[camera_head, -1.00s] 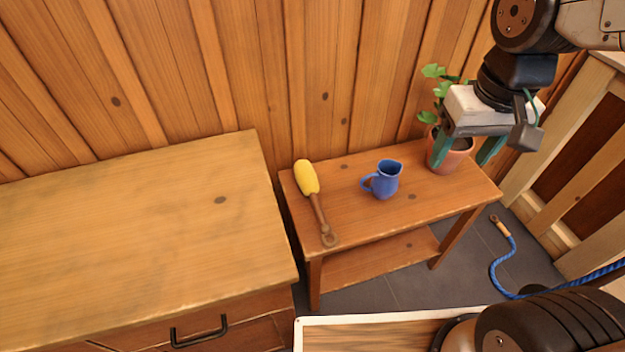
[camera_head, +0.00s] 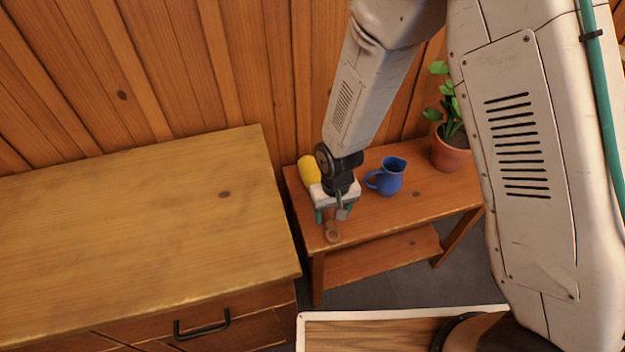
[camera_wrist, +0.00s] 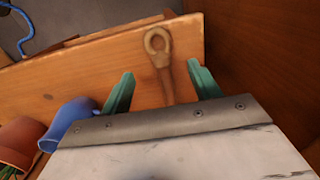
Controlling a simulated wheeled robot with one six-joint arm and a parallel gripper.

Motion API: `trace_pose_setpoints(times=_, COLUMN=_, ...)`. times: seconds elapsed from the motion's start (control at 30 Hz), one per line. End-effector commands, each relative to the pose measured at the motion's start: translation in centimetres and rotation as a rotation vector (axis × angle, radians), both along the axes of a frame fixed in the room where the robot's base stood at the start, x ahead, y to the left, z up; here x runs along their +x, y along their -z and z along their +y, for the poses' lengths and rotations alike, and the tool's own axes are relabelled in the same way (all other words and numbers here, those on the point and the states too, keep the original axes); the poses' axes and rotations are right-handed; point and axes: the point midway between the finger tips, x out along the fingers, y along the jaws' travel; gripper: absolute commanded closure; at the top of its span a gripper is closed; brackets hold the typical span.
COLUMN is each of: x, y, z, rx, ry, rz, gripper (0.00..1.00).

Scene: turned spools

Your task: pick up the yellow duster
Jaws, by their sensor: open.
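The yellow duster (camera_head: 309,171) lies on the small wooden side table (camera_head: 434,201), its yellow head toward the wall and its brown handle toward the front edge. My gripper (camera_head: 333,216) is over the duster's handle and hides the middle of it; the ringed end shows just beyond the fingers. In the wrist view the brown handle (camera_wrist: 163,62) runs between the two green fingertips of my open gripper (camera_wrist: 162,82). The yellow head is hidden there. Whether the fingers are level with the handle or above it I cannot tell.
A blue jug (camera_head: 386,177) stands on the table just right of my gripper. A potted plant (camera_head: 451,150) is at the table's right end. A larger wooden cabinet (camera_head: 140,230) stands left of the table, its top clear. The plank wall is close behind.

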Motion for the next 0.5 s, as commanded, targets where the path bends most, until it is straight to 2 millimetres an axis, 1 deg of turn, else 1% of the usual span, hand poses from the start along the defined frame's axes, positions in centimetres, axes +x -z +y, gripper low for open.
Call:
trace_pose_setpoints(times=0.1, x=-0.1, y=1.5, z=0.1, rx=-0.002, ry=-0.001, rz=0.004, gripper=0.38)
trace_pose_setpoints(times=0.37, x=0.3, y=4.3, z=0.1, rx=-0.002, ry=0.000, rz=0.003, gripper=0.38)
trace_pose_setpoints(times=0.5, x=0.6, y=6.5, z=0.1, rx=-0.002, ry=0.000, rz=0.004, gripper=0.38)
